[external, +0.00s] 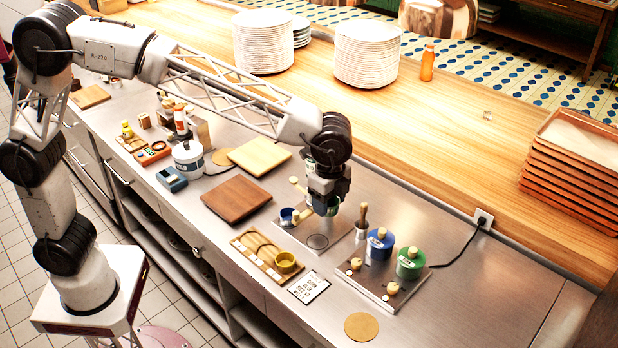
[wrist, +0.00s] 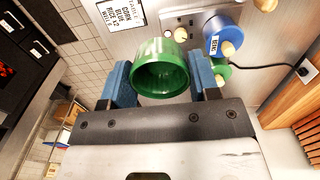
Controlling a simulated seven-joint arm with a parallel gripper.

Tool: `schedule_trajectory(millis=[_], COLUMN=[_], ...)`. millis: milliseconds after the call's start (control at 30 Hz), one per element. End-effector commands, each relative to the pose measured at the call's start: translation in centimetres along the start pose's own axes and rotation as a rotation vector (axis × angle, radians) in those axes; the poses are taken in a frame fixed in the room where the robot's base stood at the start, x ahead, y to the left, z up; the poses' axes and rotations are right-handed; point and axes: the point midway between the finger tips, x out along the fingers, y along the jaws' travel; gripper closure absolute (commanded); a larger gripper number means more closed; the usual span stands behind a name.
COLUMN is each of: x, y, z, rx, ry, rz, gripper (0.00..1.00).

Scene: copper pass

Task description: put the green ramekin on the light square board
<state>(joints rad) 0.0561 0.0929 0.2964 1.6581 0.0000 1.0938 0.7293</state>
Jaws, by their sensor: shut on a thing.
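My gripper (external: 322,208) is shut on the green ramekin (wrist: 150,84) and holds it over the steel counter, above a thin metal tray. In the wrist view the ramekin sits between the two blue fingers, its open mouth showing. In the external view only a bit of its green side (external: 333,206) shows; the gripper hides the rest. The light square board (external: 258,156) lies flat and bare on the counter, to the left of and behind my gripper. A darker brown square board (external: 235,199) lies nearer the front edge.
A blue ramekin (external: 287,217) stands close left of my gripper. A blue pot (external: 380,244) and a green pot (external: 410,263) stand to the right. Plate stacks (external: 263,42) stand behind.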

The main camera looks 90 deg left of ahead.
Motion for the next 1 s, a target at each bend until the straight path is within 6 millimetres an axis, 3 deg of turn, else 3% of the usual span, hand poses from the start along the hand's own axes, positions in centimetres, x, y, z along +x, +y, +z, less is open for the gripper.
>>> schedule_trajectory(millis=[33,367,1000], x=[-1.2,-1.3,-1.8], y=[0.0,-2.6,-6.8], z=[0.0,5.9,22.5], rx=[0.0,-0.084,-0.32], ry=[0.002,0.0,0.0], rz=[-0.002,0.0,-0.001], gripper=[0.69,0.69,0.69])
